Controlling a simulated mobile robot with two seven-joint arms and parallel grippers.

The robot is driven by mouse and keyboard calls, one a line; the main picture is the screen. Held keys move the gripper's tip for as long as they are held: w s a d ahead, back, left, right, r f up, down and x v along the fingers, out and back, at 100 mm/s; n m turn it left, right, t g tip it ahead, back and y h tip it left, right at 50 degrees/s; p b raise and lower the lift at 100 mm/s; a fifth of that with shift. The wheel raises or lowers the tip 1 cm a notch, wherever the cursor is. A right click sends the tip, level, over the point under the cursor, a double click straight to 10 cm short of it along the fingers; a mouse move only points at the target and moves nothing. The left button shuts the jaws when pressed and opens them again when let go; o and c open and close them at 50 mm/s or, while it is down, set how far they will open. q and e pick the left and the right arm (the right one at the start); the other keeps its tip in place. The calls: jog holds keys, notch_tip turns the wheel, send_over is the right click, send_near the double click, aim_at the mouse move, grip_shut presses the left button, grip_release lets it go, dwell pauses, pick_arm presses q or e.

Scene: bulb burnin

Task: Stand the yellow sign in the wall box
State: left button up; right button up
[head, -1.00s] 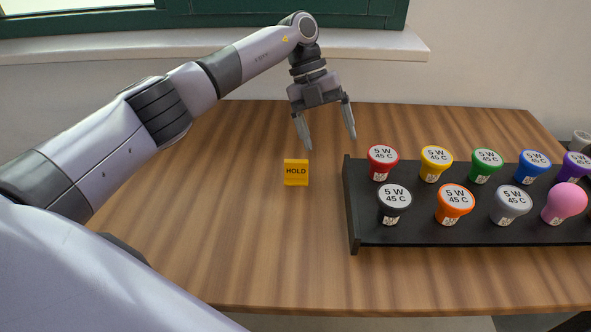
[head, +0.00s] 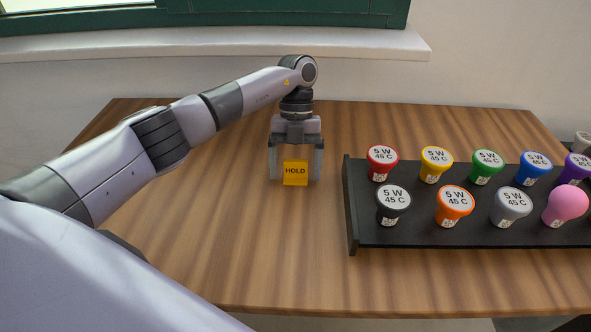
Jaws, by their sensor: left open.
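The yellow sign (head: 295,173), marked HOLD, stands on the wooden table left of the black rack. My left gripper (head: 295,178) points down at the sign with its fingers open, one on each side of it. A gap shows between each finger and the sign. The wall box is not in view. My right gripper is not in view.
A black rack (head: 351,226) on the right of the table (head: 230,255) holds several coloured bulbs, among them a red one (head: 382,160), an orange one (head: 455,204) and a pink one (head: 566,204). A window sill (head: 210,45) runs behind. The table's left and front are clear.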

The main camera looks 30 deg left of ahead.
pick_arm(q)
jog(key=c, duration=1.2)
